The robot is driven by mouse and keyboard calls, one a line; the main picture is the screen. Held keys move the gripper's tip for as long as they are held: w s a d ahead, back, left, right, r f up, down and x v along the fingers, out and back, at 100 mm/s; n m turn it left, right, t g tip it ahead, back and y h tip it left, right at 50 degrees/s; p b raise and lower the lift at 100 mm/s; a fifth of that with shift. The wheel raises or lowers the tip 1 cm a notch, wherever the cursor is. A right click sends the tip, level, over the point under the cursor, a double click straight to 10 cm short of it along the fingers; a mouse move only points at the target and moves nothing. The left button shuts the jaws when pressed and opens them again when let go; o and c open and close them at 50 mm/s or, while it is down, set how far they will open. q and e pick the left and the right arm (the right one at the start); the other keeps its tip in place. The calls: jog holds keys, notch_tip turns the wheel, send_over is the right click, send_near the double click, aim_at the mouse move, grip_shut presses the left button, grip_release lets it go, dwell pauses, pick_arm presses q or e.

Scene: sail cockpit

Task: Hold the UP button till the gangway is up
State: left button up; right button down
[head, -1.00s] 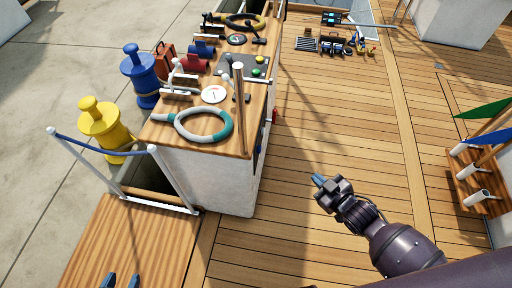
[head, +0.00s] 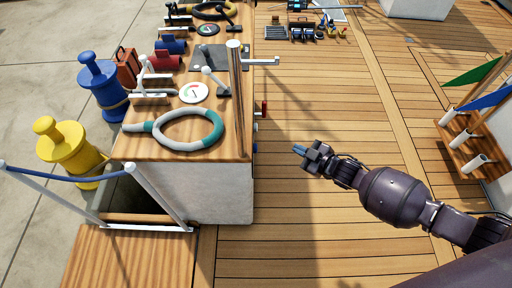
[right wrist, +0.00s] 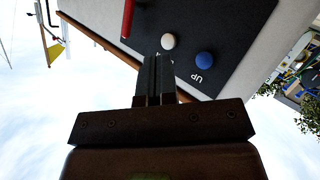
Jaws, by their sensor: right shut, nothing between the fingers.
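The UP button (right wrist: 207,60) is blue and round, beside the white letters "UP" on a dark panel (right wrist: 225,22) in the right wrist view. It also shows as a small blue knob (head: 255,147) low on the console's side in the head view. A white button (right wrist: 168,41) sits beside it; its label is partly hidden by my fingers. My right gripper (head: 299,150) is shut and empty, pointing at the console side, apart from it in the head view. My left gripper is out of view.
A red handle (right wrist: 128,18) is on the same panel. The white console (head: 205,190) carries a rope ring (head: 222,128), a gauge (head: 194,92) and levers. A flag rack (head: 463,140) stands at right. The deck between is clear.

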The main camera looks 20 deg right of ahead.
aim_at(256, 148)
jog(key=w+a, duration=0.2)
jog(key=a, duration=0.6)
jog(key=shift+w+a, duration=0.2)
dwell(0.4)
jog(key=shift+a, duration=0.15)
dwell(1.9)
jog(key=shift+w+a, duration=0.1)
jog(key=shift+a, duration=0.15)
